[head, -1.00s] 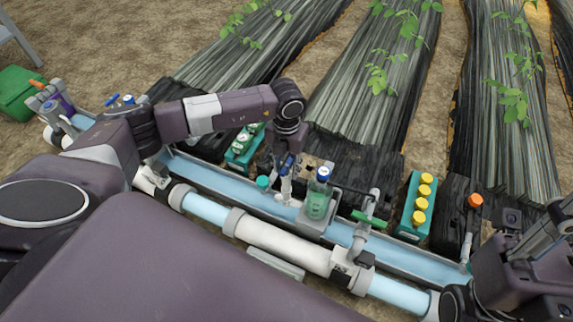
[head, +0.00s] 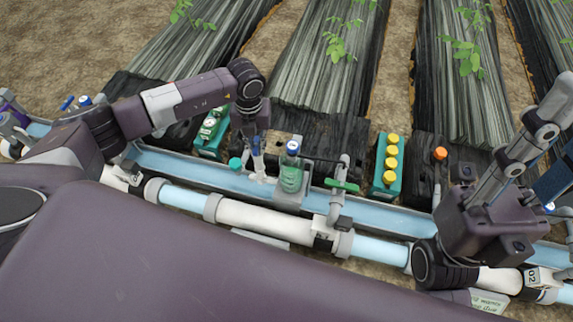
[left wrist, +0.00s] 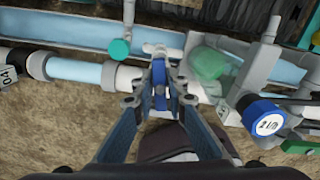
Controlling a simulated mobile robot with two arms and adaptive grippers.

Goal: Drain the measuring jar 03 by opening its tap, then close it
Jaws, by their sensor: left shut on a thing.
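The measuring jar (head: 291,176) is clear with green liquid and a blue cap, upright on a grey stand in the head view. In the left wrist view the jar (left wrist: 208,63) is right of the fingers, with the blue cap (left wrist: 265,115) nearer. My left gripper (head: 258,163) points down just left of the jar. In the left wrist view its fingers (left wrist: 160,80) are shut on a blue tap handle (left wrist: 160,92); the tap's angle and any flow are unclear. My right gripper (head: 545,150) is raised at the right edge, partly cut off.
A teal knob (head: 235,163) stands left of the left gripper. A green-handled valve (head: 342,184) is right of the jar, then a teal rack (head: 377,180) with yellow caps. An orange knob (head: 440,153) stands farther right. White and blue pipe (head: 265,222) runs in front.

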